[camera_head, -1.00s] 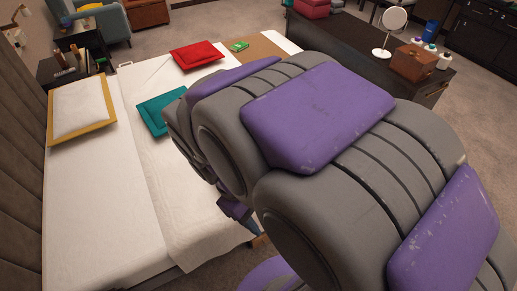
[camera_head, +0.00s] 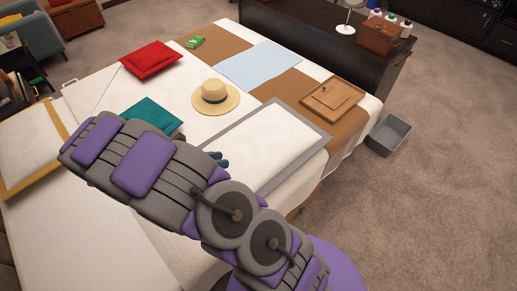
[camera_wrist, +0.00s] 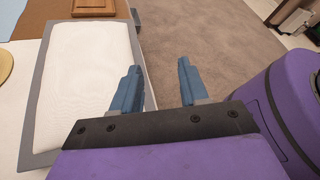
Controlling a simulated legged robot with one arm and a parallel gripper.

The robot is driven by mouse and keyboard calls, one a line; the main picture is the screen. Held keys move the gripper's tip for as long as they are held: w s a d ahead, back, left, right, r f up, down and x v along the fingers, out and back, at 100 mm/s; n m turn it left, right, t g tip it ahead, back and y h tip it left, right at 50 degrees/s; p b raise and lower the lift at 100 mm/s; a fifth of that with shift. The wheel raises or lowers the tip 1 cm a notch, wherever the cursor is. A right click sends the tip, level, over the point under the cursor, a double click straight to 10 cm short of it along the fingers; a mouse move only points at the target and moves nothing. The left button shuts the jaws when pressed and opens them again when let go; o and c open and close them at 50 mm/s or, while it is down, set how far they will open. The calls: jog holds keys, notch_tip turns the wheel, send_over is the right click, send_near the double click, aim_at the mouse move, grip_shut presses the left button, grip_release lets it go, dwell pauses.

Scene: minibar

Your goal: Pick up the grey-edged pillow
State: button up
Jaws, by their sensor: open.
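The grey-edged pillow (camera_head: 270,145) is white with a grey border. It lies flat on the bed near its front right edge in the head view. In the wrist view the pillow (camera_wrist: 85,80) fills the left part. My gripper (camera_wrist: 158,90) is open and empty, with its blue fingers apart. The left finger overlaps the pillow's right border in the picture, and carpet shows between the fingers. In the head view my gripper (camera_head: 215,158) shows only as a small blue part at the pillow's left edge, mostly hidden behind my arm. I cannot tell whether it touches the pillow.
On the bed are a straw hat (camera_head: 215,97), a wooden tray (camera_head: 332,98), a red cushion (camera_head: 151,60), a teal cushion (camera_head: 153,115) and a yellow-edged pillow (camera_head: 30,145). A grey bin (camera_head: 388,135) stands on the floor. Carpet (camera_head: 440,200) at right is clear.

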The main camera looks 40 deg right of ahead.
jog(key=w+a+f+n+t+h, duration=0.2)
jog(key=w+a+f+n+t, duration=0.2)
jog(key=f+n, duration=0.3)
jog(key=w+a+f+n+t+h, duration=0.2)
jog(key=w+a+f+n+t, duration=0.15)
jog(key=f+n, duration=0.45)
jog(key=s+a+f+n+t, duration=0.1)
jog(key=a+f+n+t, duration=0.1)
jog(key=f, duration=0.3)
jog(key=s+a+f+n+t+y, duration=0.1)
jog(key=a+f+n+t, duration=0.1)
jog(key=f, duration=0.4)
jog(key=s+a+f+n+t+y, duration=0.1)
jog(key=a+f+n+t, duration=0.1)
jog(key=a+f+n, duration=0.2)
notch_tip(320, 180, down, 2)
jog(key=shift+s+a+f, duration=0.1)
jog(key=shift+a+f, duration=0.05)
jog(key=shift+f, duration=0.1)
jog(key=shift+s+f+n+t+y, duration=0.1)
jog(key=shift+f+n+t+y, duration=0.15)
jog(key=shift+n+t+y, duration=0.1)
jog(key=shift+d+f, duration=0.1)
jog(key=shift+d, duration=0.2)
jog(key=x, duration=1.1)
jog(key=shift+w+b+x, duration=0.2)
jog(key=shift+b+x, duration=0.6)
jog(key=shift+x, duration=2.1)
jog(key=shift+a, duration=0.15)
